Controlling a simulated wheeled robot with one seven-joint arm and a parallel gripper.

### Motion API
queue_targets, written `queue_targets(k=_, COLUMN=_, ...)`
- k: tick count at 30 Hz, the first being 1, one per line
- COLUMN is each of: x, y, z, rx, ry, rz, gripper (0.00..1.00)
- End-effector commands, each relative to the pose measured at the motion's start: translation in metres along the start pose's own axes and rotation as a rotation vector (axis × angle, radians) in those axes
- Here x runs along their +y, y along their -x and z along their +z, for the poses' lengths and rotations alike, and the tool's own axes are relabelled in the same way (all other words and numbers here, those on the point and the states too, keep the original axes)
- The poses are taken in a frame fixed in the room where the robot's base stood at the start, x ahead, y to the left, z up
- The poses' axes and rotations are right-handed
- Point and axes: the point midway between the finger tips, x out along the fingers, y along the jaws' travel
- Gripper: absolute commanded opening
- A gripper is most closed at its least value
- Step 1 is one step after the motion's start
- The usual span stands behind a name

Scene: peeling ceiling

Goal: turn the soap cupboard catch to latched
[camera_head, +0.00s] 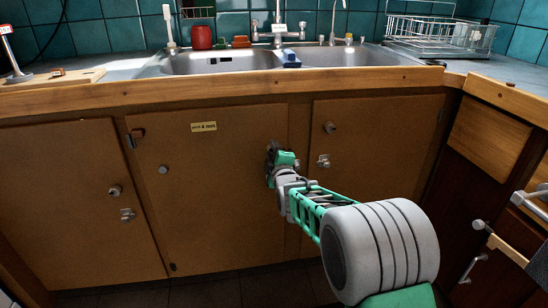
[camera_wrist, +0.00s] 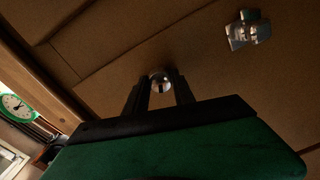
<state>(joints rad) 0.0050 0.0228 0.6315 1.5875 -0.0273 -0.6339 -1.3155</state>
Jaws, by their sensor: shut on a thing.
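The middle cupboard door (camera_head: 215,210) is brown and looks closed, with a small yellow label plate (camera_head: 204,127) near its top; I cannot read the lettering surely. My gripper (camera_head: 271,156) is at the right edge of this door. In the wrist view my gripper (camera_wrist: 160,92) has its two dark fingers shut on a small round metal catch (camera_wrist: 160,79), one finger on each side. A dark slot shows on the catch's face. In the head view my gripper hides the catch, and I cannot tell how it is turned.
A metal latch (camera_head: 323,160) and round knob (camera_head: 330,127) are on the right door. Another latch (camera_head: 127,214) is on the left door. The wooden counter edge (camera_head: 230,89) runs above, with the sink (camera_head: 222,62) behind. Drawers stand at the right.

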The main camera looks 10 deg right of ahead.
Motion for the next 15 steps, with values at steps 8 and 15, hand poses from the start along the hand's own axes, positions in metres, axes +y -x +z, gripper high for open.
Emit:
queue_targets(k=8, x=-0.0031, y=-0.0001, z=-0.0001, rx=-0.008, ry=0.228, rz=-0.002, gripper=0.0)
queue_targets(k=15, x=-0.0026, y=0.0, z=-0.0005, rx=-0.014, ry=0.36, rz=-0.004, gripper=0.0)
